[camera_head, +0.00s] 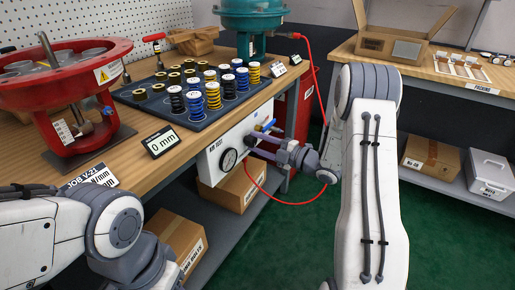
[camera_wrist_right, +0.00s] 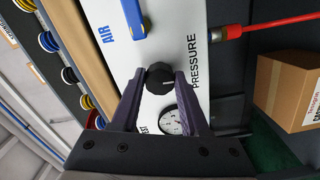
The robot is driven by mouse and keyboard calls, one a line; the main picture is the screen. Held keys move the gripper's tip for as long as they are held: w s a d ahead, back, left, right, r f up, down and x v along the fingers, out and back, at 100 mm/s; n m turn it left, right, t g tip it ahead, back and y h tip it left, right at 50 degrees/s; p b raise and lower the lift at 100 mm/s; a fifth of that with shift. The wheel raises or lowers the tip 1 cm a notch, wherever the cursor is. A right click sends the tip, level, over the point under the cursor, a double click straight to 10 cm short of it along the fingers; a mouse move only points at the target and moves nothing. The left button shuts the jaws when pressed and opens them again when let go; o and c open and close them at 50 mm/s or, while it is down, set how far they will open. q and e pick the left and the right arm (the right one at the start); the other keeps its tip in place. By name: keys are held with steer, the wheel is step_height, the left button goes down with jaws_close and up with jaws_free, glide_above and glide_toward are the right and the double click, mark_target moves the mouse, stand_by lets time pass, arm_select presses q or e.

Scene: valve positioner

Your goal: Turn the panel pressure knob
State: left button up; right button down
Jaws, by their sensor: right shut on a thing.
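The black pressure knob (camera_wrist_right: 160,78) sits on the white air panel (camera_head: 210,172) below the workbench edge. In the right wrist view it lies between the fingertips of my right gripper (camera_wrist_right: 160,84), which is shut on it.
A blue valve handle (camera_wrist_right: 132,18) is close to the knob on the panel. A red hose (camera_head: 312,60) loops beside my right arm. The workbench (camera_head: 130,160) holds a red valve actuator (camera_head: 65,75), a tray of springs (camera_head: 200,122) and a "0 mm" display (camera_head: 161,142).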

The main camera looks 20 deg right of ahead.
steer(key=shift+s+f, duration=0.1)
steer(key=shift+f, duration=0.1)
stand_by(0.4)
steer(key=shift+c, duration=2.3)
jaws_free()
steer(key=shift+o, duration=0.3)
steer(key=shift+r, duration=0.1)
steer(key=p+v, duration=0.1)
steer(key=v, duration=0.9)
steer(key=shift+s, duration=0.2)
